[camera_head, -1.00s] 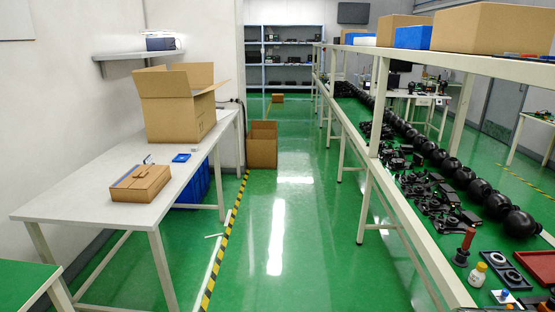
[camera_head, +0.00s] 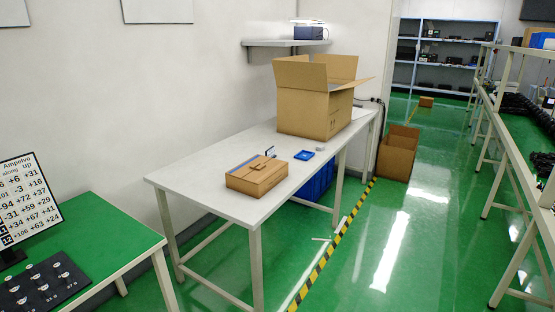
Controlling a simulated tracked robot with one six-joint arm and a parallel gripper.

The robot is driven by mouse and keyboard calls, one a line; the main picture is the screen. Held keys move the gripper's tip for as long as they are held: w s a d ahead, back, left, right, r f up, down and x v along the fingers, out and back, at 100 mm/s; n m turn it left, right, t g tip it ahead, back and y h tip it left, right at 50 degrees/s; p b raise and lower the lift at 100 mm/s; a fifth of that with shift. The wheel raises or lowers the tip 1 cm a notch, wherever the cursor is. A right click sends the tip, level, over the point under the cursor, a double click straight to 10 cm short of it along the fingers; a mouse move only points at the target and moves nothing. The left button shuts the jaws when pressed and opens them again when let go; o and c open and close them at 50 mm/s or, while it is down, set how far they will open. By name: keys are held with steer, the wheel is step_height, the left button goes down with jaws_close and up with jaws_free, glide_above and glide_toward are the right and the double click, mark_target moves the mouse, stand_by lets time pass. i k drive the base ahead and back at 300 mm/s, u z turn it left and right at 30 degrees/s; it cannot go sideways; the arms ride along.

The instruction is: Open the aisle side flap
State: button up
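A large brown cardboard box (camera_head: 304,111) stands on the far half of the white table (camera_head: 208,194). Its top is open, with flaps standing up at the back and left. One flap (camera_head: 352,85) on the right, facing the aisle, sticks outward and slopes over the box's side. The box's inside is hidden from this angle. My gripper is not in view.
A small flat carton (camera_head: 257,177) and a blue item (camera_head: 304,155) lie on the white table. An open carton (camera_head: 397,153) stands on the floor beyond the table. A green table (camera_head: 105,232) is at front left. The green aisle (camera_head: 385,235) right of the striped tape is clear.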

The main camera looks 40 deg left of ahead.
mark_target(264, 171)
steer(key=i, duration=2.05)
steer(key=u, duration=2.9)
